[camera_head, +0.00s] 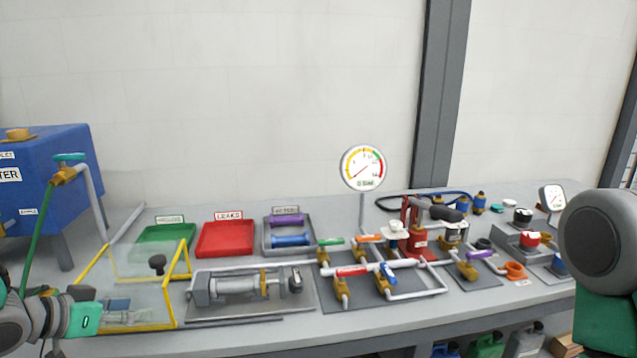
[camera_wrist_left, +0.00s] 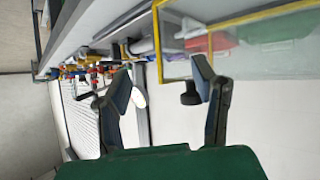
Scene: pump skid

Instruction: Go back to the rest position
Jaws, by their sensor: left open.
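My left gripper (camera_head: 128,309) is at the lower left of the head view, by the clear yellow-framed guard (camera_head: 185,262). In the left wrist view my left gripper (camera_wrist_left: 163,86) has its two fingers spread apart with nothing held between them. The guard's black knob (camera_head: 157,264) shows up and to the right of the gripper in the head view. The knob also shows beside one finger in the wrist view (camera_wrist_left: 190,97); I cannot tell whether they touch. My right gripper is out of view; only part of my right arm shows at the right edge.
A pump (camera_head: 235,286) lies on a grey plate right of the guard. Green (camera_head: 165,236) and red (camera_head: 226,240) trays stand behind. Valves and pipes (camera_head: 380,272) with a tall gauge (camera_head: 364,168) fill the middle. A blue tank (camera_head: 50,175) stands at far left.

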